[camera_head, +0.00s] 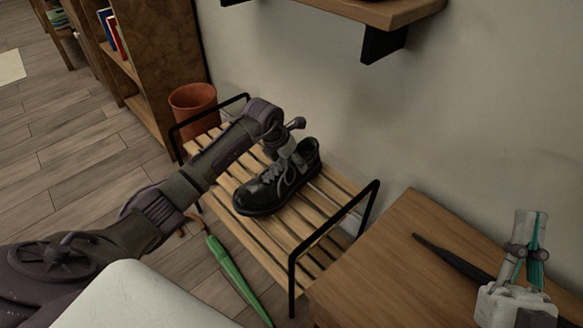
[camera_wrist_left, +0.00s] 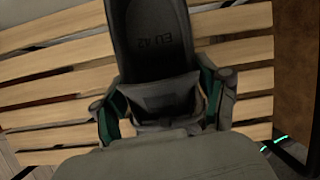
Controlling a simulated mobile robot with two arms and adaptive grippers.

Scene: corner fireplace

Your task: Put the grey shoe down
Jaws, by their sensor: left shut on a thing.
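The grey shoe (camera_head: 270,187), dark with laces, is on or just above the slats of the wooden rack (camera_head: 312,195); its toe points to the lower left. I cannot tell whether its whole sole touches the slats.
An orange-brown pot (camera_head: 193,101) stands at the rack's far left end. Black metal frames rise at both rack ends. A green umbrella (camera_head: 229,270) is in front of the rack. A wooden table (camera_head: 385,262) with a dark, slender object (camera_head: 452,258) is at right. A wall shelf hangs above.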

